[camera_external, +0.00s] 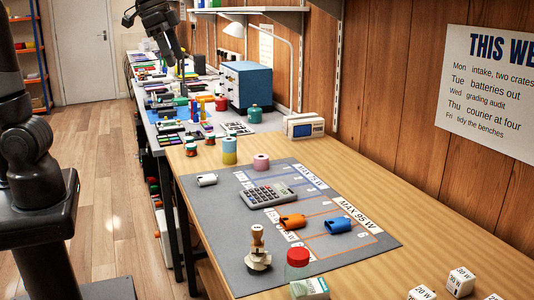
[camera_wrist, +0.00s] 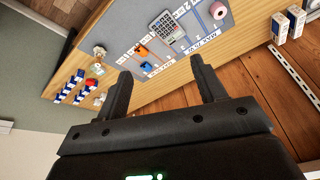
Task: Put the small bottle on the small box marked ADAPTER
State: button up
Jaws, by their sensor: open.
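I cannot read ADAPTER on any box. My gripper (camera_wrist: 160,68) is open and empty in the wrist view, high above the bench with its fingers apart.
The grey mat (camera_external: 225,225) bears a calculator (camera_external: 268,195), an orange clip (camera_external: 292,222), a blue clip (camera_external: 338,226) and a pink roll (camera_external: 261,162). A wooden stamp (camera_external: 257,250) stands left of the bottle. Bare wood (camera_external: 395,215) lies right of the mat, before the wall.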

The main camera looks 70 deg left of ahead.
jog(key=s+a+f+n, duration=0.1)
jog(key=s+a+f, duration=0.2)
jog(key=s, duration=0.2)
jog(key=s+a+f+n+t, duration=0.1)
jog(key=s+a+f+n, duration=0.1)
jog(key=s, duration=0.4)
jog(key=s+a+f+n, duration=0.2)
jog(key=s+a+f, duration=0.2)
jog(key=s+a, duration=0.2)
jog(key=shift+t+y, duration=0.4)
jog(key=shift+o, duration=0.5)
jog(key=shift+s+r, duration=0.1)
